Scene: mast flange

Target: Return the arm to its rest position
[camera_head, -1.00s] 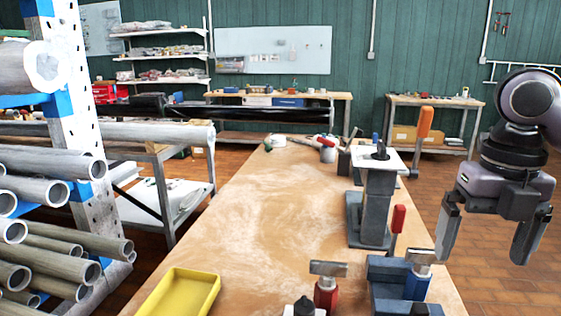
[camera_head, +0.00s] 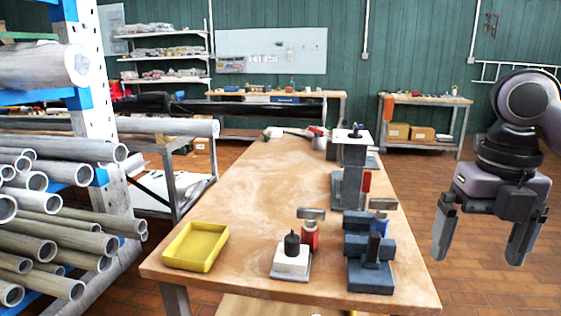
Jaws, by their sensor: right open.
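My right gripper (camera_head: 480,240) hangs at the right of the head view, fingers pointing down and spread apart, with nothing between them. It is over the tiled floor, to the right of the wooden workbench (camera_head: 235,190) and apart from it. My right arm (camera_head: 525,110) comes in from the right edge above the gripper. My left gripper and arm are out of view.
On the bench are a yellow tray (camera_head: 197,246), a white block with a black knob (camera_head: 291,260), a red-bodied tool (camera_head: 310,233), a dark vise-like fixture (camera_head: 370,262) and a grey stand (camera_head: 352,170). A pipe rack (camera_head: 100,110) stands left. Floor (camera_head: 490,290) right is clear.

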